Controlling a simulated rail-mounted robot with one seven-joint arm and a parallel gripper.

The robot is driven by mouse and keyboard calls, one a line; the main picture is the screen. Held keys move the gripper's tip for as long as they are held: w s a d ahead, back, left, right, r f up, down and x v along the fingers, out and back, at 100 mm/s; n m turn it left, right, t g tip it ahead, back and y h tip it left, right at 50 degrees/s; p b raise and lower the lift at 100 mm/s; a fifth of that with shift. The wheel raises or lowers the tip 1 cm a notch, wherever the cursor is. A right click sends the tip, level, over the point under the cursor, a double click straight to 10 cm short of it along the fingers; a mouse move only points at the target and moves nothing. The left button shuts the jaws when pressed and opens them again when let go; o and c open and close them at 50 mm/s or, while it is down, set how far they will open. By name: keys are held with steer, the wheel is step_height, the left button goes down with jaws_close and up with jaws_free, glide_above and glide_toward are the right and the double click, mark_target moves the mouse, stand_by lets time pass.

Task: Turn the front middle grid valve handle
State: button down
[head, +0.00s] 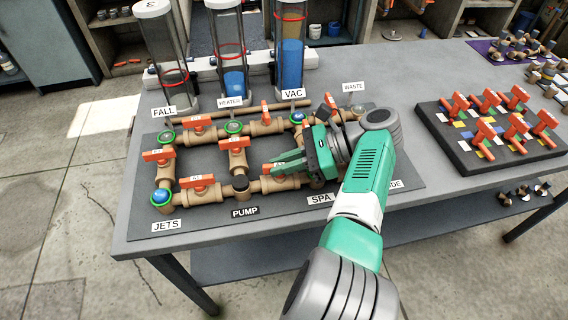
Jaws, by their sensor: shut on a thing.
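A grid of copper-coloured pipes with orange valve handles lies on the dark board (205,222) on the table. On its front run, the front middle valve handle (271,168) is orange and mostly covered by my gripper (285,165). My gripper reaches in from the right with its green fingers shut on this handle, above the front pipe (283,184). The handle's far end and its exact angle are hidden by the fingers. Another orange handle (197,182) sits on the same front run to the left, lying along the pipe.
Other orange handles stand close by, at the left (158,155), centre (237,143) and back right (329,101). A black tray (460,150) of several orange handles lies at right. My arm covers the grid's right part.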

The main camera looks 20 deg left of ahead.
steer(key=shift+f, duration=0.2)
steer(key=c, duration=1.5)
jaws_free()
steer(key=shift+s+a, duration=0.1)
step_height(320, 180, up, 5)
steer(key=p, duration=0.5)
steer(key=shift+p, duration=0.35)
steer(key=shift+s+p, duration=0.15)
steer(key=shift+p, duration=0.8)
steer(key=shift+s+d+r+p, duration=0.1)
steer(key=shift+s+d+p, duration=0.65)
steer(key=shift+s+p, duration=2.45)
steer(key=shift+s+d+f+p, duration=0.1)
steer(key=shift+s+d+p, duration=0.6)
steer(key=shift+s+p, duration=2.5)
steer(key=shift+s+d+r+p, duration=0.1)
steer(key=shift+s+d+p, duration=0.85)
steer(key=shift+p, duration=4.25)
steer(key=shift+o, duration=0.3)
steer(key=shift+s+a, duration=0.15)
steer(key=shift+a, duration=0.05)
